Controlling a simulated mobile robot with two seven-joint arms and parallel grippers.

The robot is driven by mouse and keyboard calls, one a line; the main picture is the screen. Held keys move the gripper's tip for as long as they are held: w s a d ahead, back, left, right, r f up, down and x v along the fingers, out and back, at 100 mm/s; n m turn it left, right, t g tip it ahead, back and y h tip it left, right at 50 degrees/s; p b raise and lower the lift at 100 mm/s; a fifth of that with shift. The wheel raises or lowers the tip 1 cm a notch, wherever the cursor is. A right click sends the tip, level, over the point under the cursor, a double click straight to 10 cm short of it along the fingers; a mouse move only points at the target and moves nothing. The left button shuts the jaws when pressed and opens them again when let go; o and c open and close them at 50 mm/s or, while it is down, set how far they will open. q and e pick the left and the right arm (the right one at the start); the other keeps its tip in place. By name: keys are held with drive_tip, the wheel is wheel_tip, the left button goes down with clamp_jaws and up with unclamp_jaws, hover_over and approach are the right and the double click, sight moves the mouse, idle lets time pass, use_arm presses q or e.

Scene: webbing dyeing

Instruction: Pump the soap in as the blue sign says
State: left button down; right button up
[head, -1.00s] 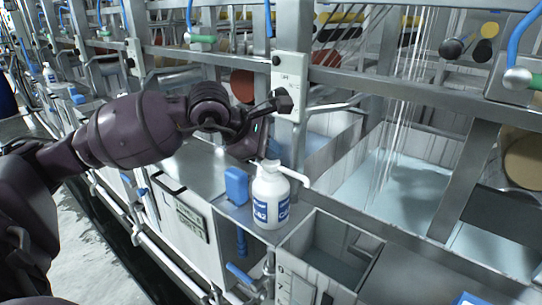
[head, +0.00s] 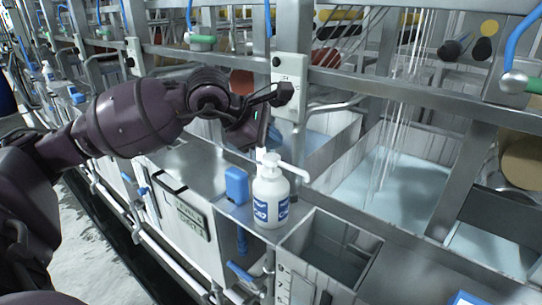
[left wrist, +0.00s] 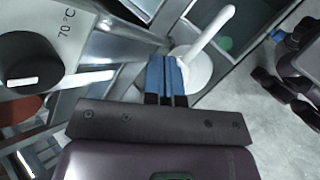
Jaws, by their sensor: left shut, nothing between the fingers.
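A white soap bottle (head: 270,203) with a blue-and-white label stands upright on the metal ledge. Its white pump spout (head: 291,171) points right, toward a small open tank (head: 340,262). My left gripper (head: 262,146) is just above the pump head. In the left wrist view, its blue fingertips (left wrist: 165,76) are closed together, empty, and overlap the pump (left wrist: 205,38) in the picture. I cannot tell whether they touch it. A blue panel (head: 467,299) is cut off at the bottom edge, its text unreadable.
A blue block (head: 237,186) stands left of the bottle. A steel upright with a white control plate (head: 289,86) rises behind my gripper. Larger baths with pale blue liquid (head: 405,188) lie to the right. Pipes and blue-handled valves (head: 240,271) run along the front.

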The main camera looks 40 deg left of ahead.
sight(271, 158)
use_arm(q)
wheel_tip(271, 158, up, 2)
drive_tip(key=shift+r+p, duration=0.15)
drive_tip(key=shift+p, duration=0.2)
drive_tip(key=shift+r+p, duration=0.4)
drive_tip(key=shift+r, duration=0.9)
drive_tip(key=shift+f, duration=0.1)
